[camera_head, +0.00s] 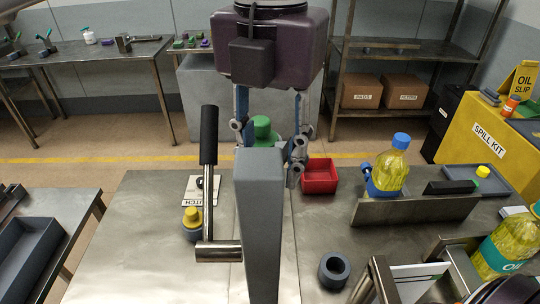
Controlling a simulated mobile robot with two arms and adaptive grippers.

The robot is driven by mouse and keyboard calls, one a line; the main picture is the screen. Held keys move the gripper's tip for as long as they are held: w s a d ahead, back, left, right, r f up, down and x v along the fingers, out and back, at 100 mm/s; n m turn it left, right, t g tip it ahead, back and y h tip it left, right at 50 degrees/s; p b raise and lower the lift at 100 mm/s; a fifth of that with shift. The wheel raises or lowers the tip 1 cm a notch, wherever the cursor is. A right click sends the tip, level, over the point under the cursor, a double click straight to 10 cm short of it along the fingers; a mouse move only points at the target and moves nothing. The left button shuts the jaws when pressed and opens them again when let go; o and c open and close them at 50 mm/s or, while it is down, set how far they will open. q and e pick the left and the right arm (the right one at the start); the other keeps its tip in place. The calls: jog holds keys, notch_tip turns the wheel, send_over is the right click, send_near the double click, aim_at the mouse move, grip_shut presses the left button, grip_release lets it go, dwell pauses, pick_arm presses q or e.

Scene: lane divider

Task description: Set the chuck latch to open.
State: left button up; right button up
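A lever with a black grip (209,135) stands upright, left of the grey upright divider (260,225). Its metal crosspiece (218,252) meets the divider's left side. A white card (187,190) lies behind the lever. Its lettering is partly covered, and only the end "TCH" reads. I take the lever as the chuck latch, but its setting cannot be read. A dark purple body with blue and grey jointed fingers (268,145) hangs at top centre, apart from the lever. It looks like one of my grippers. Its arm is out of frame and its fingertips are partly hidden.
A yellow-topped knob (192,217) stands close to the lever. A green rounded object (262,128) shows behind the divider. A red bin (320,176), a dark ring (334,270) and an oil bottle (391,167) are on the right. The table's left front is clear.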

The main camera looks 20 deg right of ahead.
pick_arm(q)
notch_tip(320, 180, up, 12)
dwell(0.7)
dwell(0.5)
